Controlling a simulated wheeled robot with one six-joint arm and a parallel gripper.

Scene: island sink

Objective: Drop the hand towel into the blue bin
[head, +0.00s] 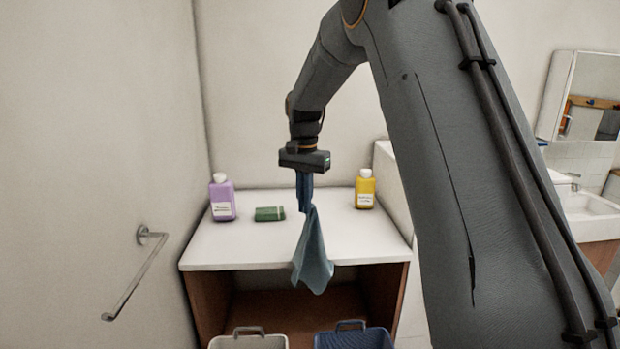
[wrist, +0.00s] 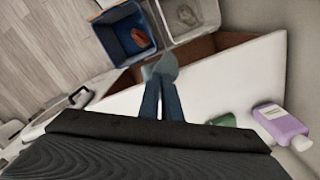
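The hand towel (head: 313,258) is blue-grey and hangs in a loose point from my gripper (head: 305,207), over the front part of the white counter. My gripper points down and is shut on the towel's upper end. In the wrist view the towel (wrist: 160,67) shows as a small patch at the tips of my fingers. The blue bin (head: 345,341) stands low in front of the counter, cut off by the bottom edge. In the wrist view the blue bin (wrist: 106,38) holds a reddish-brown item, and the towel is outside it.
A light-grey bin (head: 248,341) stands left of the blue bin. The white counter (head: 240,248) carries a purple bottle (head: 222,200), a green block (head: 269,214) and a yellow bottle (head: 365,191). A towel rail (head: 135,277) is on the left wall, and a sink (head: 590,213) is at right.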

